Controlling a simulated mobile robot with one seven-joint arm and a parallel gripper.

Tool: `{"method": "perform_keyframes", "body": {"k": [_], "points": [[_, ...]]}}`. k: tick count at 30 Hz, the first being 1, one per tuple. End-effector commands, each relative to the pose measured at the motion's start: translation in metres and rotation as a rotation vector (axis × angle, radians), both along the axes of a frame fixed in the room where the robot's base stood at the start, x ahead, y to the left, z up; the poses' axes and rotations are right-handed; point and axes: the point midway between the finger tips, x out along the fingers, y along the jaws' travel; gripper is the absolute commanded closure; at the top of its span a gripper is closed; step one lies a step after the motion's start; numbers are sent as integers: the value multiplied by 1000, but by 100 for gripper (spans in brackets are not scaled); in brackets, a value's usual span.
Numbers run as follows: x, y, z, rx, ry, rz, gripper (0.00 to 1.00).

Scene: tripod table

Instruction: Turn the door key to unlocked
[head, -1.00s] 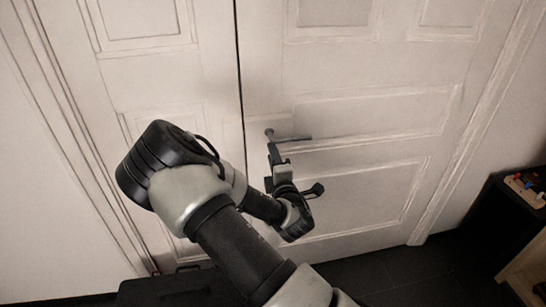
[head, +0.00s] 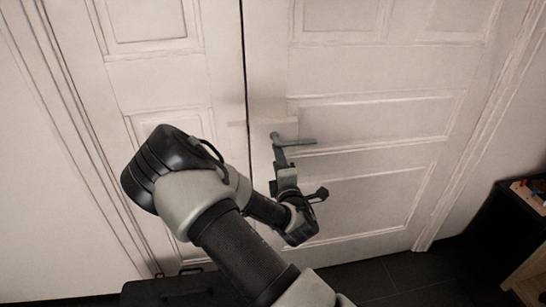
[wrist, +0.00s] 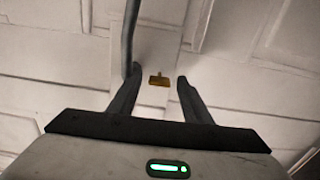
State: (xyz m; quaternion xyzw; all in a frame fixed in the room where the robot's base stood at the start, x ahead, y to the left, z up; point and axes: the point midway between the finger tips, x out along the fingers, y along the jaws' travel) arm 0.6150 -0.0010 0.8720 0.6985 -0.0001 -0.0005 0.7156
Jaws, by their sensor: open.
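A small brass-coloured key (wrist: 159,80) shows in the wrist view, between and just beyond my fingertips. My gripper (wrist: 155,82) is open, with one finger on each side of the key's line and nothing held. In the head view my gripper (head: 280,160) is close to the white door (head: 370,180), just below the grey door handle (head: 295,141). A grey bar, which looks like the handle (wrist: 130,40), runs up beside the left finger in the wrist view. The key is hidden or too small to make out in the head view.
A second door leaf (head: 155,70) stands left of the dark vertical gap. A dark cabinet (head: 510,225) with small coloured items on top stands at the far right. The dark floor (head: 385,275) between it and my arm is clear.

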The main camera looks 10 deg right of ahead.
Motion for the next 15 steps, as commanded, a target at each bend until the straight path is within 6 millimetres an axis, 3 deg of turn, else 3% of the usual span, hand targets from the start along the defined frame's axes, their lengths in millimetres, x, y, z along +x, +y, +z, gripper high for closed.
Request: {"method": "perform_keyframes", "body": {"k": [5,15], "points": [[0,3,1,-247,0,9,55],[0,3,-3,-1047,-2,7,55]]}}
